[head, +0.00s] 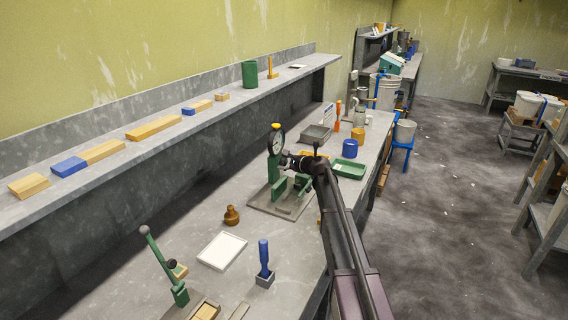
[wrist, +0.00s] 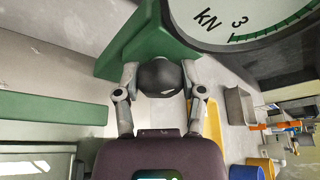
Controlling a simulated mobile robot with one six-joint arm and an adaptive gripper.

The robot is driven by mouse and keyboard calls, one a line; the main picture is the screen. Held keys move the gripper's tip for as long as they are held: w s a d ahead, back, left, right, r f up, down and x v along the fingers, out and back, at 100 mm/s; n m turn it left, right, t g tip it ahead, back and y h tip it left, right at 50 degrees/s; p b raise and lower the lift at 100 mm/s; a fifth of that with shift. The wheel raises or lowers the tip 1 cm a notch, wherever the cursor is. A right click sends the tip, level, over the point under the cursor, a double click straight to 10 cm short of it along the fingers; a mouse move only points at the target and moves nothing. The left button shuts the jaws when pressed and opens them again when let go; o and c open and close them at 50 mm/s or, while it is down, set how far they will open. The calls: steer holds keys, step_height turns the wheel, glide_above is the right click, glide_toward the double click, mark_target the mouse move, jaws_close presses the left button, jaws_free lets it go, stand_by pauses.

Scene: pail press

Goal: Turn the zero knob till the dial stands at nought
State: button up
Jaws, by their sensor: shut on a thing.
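A green press (head: 277,186) stands on the bench on a grey base plate, with a round white-faced dial (head: 277,143) at its top. In the wrist view part of the dial (wrist: 245,18) shows at the upper right, with "kN", a "3" and a green band. The needle's reading cannot be made out. The dark round zero knob (wrist: 160,76) sits below and left of the dial, against the green frame. My gripper (wrist: 160,80) is shut on the knob, one finger on each side. In the head view my gripper (head: 286,159) reaches the press from the right and hides the knob.
A green tray (head: 349,169), a blue cup (head: 350,148) and a grey tray (head: 316,134) stand beyond my arm. A long shelf (head: 180,134) runs along the left wall.

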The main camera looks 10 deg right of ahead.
steer(key=shift+a+f+n, duration=0.1)
steer(key=shift+n, duration=0.2)
steer(key=shift+n+t+b, duration=0.8)
steer(key=shift+n+b, duration=0.15)
steer(key=shift+n, duration=0.15)
steer(key=shift+n+t+b, duration=0.4)
steer(key=shift+n+b, duration=0.15)
steer(key=shift+n, duration=0.25)
steer(key=o, duration=1.1)
steer(key=shift+o, duration=0.2)
steer(key=shift+m+p, duration=0.4)
